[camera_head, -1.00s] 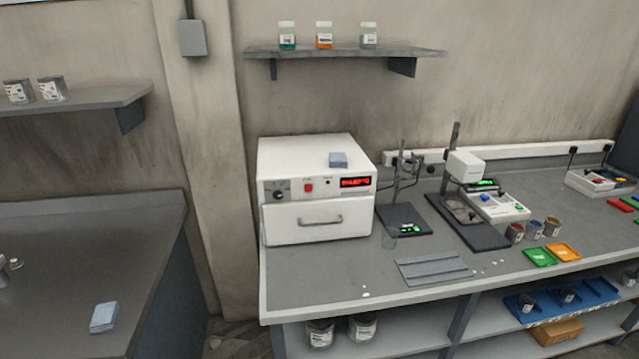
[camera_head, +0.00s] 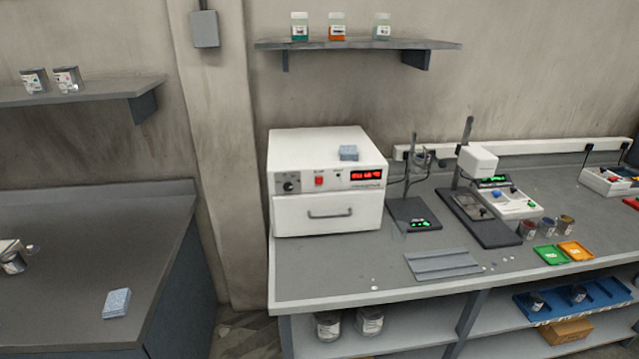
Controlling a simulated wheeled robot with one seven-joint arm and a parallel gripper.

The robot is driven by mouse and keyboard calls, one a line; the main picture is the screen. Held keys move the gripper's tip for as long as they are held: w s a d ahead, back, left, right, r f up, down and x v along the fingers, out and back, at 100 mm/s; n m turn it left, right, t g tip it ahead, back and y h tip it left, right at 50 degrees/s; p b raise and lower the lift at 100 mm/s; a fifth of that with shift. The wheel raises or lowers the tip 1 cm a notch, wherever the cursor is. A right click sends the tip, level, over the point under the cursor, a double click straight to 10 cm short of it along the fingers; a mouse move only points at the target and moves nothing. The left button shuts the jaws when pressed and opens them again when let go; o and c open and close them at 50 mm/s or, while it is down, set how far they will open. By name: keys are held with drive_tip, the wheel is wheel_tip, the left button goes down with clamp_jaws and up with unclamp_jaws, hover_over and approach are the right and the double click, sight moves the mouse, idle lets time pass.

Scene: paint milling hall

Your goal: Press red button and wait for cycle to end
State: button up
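A white box-shaped machine (camera_head: 325,183) stands at the left end of the grey bench. Its upper front panel has a red button (camera_head: 319,181), a dark knob (camera_head: 289,186) to the left of it and a lit red display (camera_head: 366,175) to the right, too small to read surely. The drawer with a grey handle (camera_head: 330,213) below looks shut. My gripper is not in view, and nothing touches the button.
A ridged grey tray (camera_head: 443,265) and devices on stands are to the right. A wall shelf (camera_head: 360,45) hangs above. A dark counter (camera_head: 80,250) is at left.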

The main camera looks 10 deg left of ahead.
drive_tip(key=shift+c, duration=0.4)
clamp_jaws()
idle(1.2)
